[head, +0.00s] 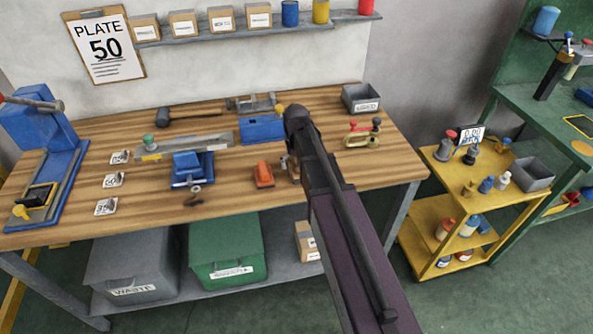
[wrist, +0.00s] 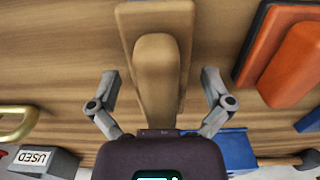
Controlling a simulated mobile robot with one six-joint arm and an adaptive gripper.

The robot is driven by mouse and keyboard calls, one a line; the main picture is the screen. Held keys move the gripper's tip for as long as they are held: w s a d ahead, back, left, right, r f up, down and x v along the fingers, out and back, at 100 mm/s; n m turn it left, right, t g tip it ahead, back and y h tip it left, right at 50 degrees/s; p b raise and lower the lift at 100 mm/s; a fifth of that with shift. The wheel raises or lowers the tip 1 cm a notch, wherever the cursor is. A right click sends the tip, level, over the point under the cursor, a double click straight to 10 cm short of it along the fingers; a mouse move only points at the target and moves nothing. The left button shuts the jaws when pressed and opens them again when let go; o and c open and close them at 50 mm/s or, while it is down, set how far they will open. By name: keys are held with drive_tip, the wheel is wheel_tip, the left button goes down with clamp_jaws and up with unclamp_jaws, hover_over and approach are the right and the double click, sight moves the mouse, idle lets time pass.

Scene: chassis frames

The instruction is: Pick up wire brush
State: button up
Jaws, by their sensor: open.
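A tan wooden brush-like object (wrist: 182,12), which I take to be the wire brush, lies on the wooden workbench (head: 90,205). It has a wide flat body with a narrower raised grip on top; no bristles show. In the wrist view it runs up the middle between the spread fingers of my gripper (wrist: 160,84). The fingers are open, one on each side, with gaps to the wood. In the head view my arm and gripper (head: 291,164) come over the front right of the bench and hide most of the brush.
An orange block-shaped tool (head: 264,174) lies just left of my gripper; it also shows in the wrist view (wrist: 292,58). A brass-coloured clamp (head: 358,139) and a grey bin (head: 361,99) stand to the right. A blue vise-like fixture (head: 188,172) is farther left.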

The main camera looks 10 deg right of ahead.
drive_tip(key=shift+f, duration=0.3)
idle(0.4)
drive_tip(key=c, duration=1.2)
